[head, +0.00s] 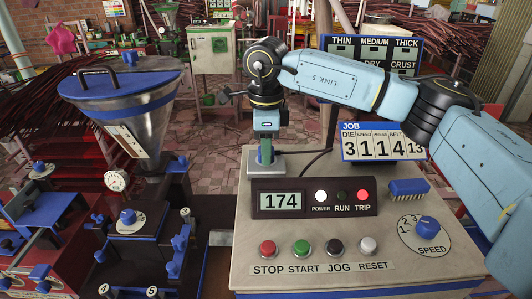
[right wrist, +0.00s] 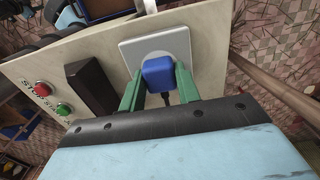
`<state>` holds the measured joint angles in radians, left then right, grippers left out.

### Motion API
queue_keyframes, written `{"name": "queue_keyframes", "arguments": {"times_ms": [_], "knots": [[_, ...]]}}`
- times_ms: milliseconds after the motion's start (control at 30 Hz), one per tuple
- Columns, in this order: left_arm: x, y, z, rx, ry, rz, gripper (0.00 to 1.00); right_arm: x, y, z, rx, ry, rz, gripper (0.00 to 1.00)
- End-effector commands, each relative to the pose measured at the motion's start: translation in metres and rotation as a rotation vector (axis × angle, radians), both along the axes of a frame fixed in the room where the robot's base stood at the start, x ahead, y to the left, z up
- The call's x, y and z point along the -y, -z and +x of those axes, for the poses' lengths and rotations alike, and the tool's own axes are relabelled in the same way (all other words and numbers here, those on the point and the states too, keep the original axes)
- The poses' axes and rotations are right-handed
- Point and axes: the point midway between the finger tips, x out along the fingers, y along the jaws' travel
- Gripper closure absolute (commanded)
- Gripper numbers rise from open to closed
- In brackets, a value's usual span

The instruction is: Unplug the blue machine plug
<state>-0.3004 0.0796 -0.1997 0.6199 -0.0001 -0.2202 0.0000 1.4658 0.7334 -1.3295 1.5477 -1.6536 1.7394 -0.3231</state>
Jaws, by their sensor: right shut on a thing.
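The blue plug (right wrist: 158,72) shows in the right wrist view, at the round socket in a pale grey plate (right wrist: 130,50). A dark cable hangs from it. The green fingers of my right gripper (right wrist: 159,84) stand on either side of the plug and are shut on it. In the head view my right gripper (head: 266,160) points down at the socket plate (head: 293,160) at the back left of the machine's top. There the fingers mostly hide the plug. I cannot tell whether the plug is fully seated. My left gripper is out of view.
The machine panel (head: 350,215) carries a display reading 174 (head: 281,201), lit lamps, several buttons and a blue speed knob (head: 427,224). A JOB sign (head: 380,143) stands behind. A steel hopper with a blue lid (head: 125,83) is at left.

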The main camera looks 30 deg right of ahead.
Motion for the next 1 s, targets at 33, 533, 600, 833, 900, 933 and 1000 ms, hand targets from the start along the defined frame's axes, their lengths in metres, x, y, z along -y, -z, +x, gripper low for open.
{"name": "queue_keyframes", "arguments": {"times_ms": [33, 533, 600, 833, 900, 933, 1000], "knots": [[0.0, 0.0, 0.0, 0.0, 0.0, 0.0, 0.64, 0.0, 0.0, 0.0, 0.0, 0.0, 0.0, 0.98], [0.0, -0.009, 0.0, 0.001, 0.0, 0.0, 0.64, 0.0, -0.013, 0.0, 0.001, 0.0, 0.0, 1.0], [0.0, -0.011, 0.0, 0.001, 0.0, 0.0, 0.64, 0.0, -0.016, 0.0, 0.001, 0.0, 0.0, 1.0], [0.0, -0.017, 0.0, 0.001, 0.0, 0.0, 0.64, 0.0, -0.025, 0.0, 0.001, 0.0, 0.0, 1.0], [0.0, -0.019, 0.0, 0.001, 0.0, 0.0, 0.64, 0.0, -0.028, 0.0, 0.001, 0.0, 0.0, 1.0], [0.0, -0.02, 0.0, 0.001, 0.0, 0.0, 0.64, 0.0, -0.029, 0.0, 0.001, 0.0, 0.0, 1.0], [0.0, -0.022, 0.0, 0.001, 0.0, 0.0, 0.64, 0.0, -0.032, 0.0, 0.001, 0.0, 0.0, 1.0]]}}
